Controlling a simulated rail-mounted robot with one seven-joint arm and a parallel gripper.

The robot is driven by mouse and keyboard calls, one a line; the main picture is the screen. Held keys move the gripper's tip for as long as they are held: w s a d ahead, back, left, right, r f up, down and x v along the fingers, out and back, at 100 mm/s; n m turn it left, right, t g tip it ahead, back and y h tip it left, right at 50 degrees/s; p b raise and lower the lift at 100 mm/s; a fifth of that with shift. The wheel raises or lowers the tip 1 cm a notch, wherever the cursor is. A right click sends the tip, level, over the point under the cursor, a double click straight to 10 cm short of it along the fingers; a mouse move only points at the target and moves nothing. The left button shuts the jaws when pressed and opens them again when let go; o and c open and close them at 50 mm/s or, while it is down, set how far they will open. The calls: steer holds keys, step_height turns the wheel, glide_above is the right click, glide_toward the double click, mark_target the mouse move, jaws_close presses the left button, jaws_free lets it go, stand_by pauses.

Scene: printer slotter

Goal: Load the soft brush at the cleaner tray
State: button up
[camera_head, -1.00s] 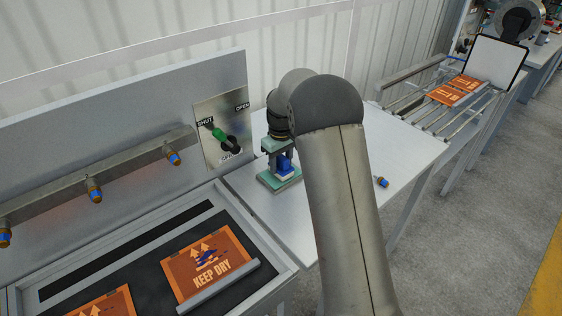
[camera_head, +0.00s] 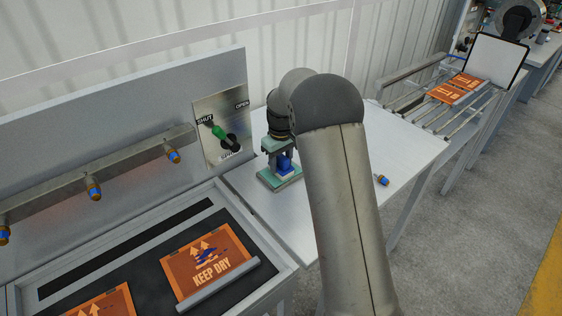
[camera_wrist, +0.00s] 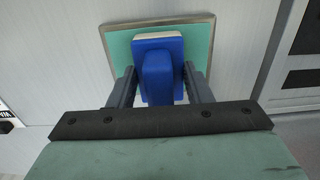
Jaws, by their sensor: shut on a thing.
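The soft brush (camera_wrist: 158,70) has a blue handle and body with a pale bristle edge. My gripper (camera_wrist: 158,86) is shut on it, one finger on each side of the blue handle in the wrist view. The brush (camera_head: 285,165) also shows in the head view, low over the green cleaner tray (camera_head: 266,182). The tray (camera_wrist: 202,42) has a grey rim and lies under the brush in the wrist view. I cannot tell whether the bristles touch the tray. My arm hides part of the table beside it.
A panel with a green-handled lever (camera_head: 219,132) marked SHUT and OPEN stands behind the tray. A printer bed with orange KEEP DRY sheets (camera_head: 207,264) is at lower left. A small blue-and-orange nozzle (camera_head: 382,180) lies on the table at right. A roller rack (camera_head: 440,108) stands beyond.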

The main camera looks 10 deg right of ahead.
mark_target(280, 156)
stand_by(0.6)
steer(key=shift+r+p, duration=2.25)
steer(key=shift+r, duration=1.25)
steer(key=shift+a+f, duration=0.1)
